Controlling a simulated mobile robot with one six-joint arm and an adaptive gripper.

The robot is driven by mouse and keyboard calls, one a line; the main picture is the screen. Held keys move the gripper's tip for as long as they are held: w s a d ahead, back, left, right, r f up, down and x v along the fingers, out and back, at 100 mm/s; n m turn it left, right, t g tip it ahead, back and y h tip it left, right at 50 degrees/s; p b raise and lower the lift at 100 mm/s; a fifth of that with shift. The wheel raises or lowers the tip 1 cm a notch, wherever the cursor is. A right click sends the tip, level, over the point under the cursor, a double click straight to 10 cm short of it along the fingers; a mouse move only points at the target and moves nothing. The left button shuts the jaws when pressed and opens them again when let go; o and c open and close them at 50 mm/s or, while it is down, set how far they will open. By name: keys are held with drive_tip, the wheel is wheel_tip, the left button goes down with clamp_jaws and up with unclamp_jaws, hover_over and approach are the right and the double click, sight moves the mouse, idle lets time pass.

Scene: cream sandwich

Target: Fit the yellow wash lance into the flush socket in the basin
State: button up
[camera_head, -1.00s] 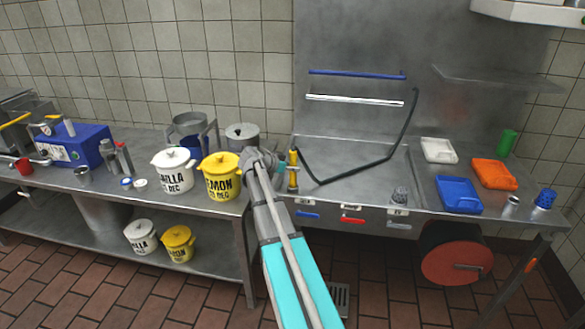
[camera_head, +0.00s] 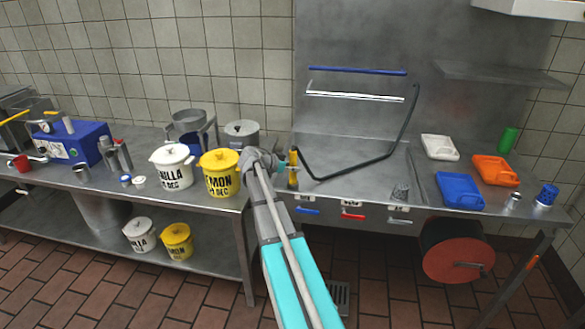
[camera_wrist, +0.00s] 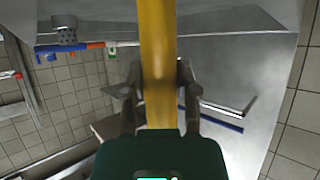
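The yellow wash lance (camera_head: 293,172) stands roughly upright at the left side of the steel basin (camera_head: 350,183) in the head view. In the wrist view the lance (camera_wrist: 157,45) runs up the middle as a thick yellow bar between the two dark fingers. My gripper (camera_head: 285,165) is closed around it from the left; it also shows in the wrist view (camera_wrist: 157,95). A black hose (camera_head: 351,171) loops through the basin from near the lance. I cannot make out the flush socket, nor whether the lance's lower end touches the basin floor.
A yellow lemon bucket (camera_head: 219,175) and a white vanilla bucket (camera_head: 171,168) stand on the left table, close to my arm. Blue (camera_head: 459,191), orange (camera_head: 494,170) and white (camera_head: 439,148) containers lie right of the basin.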

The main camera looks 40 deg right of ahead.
drive_tip(key=o, duration=0.5)
idle(0.5)
drive_tip(key=s+a+n+y+p, duration=0.3)
drive_tip(key=s+a+n+y, duration=0.1)
drive_tip(key=a, duration=1)
drive_tip(key=s+a+n+y+p, duration=0.4)
drive_tip(key=s+a+n, duration=0.3)
drive_tip(key=a, duration=0.7)
drive_tip(key=s+a+n+y+p, duration=0.3)
drive_tip(key=s+a+n, duration=0.3)
drive_tip(key=a, duration=0.8)
drive_tip(key=shift+s+a+r+n+t+y, duration=0.1)
drive_tip(key=shift+s+r+n+t+y, duration=0.1)
drive_tip(key=shift+n+y, duration=0.2)
drive_tip(key=shift+s+r+n+t+y, duration=0.1)
drive_tip(key=shift+n+t+y, duration=0.15)
drive_tip(key=shift+n, duration=0.25)
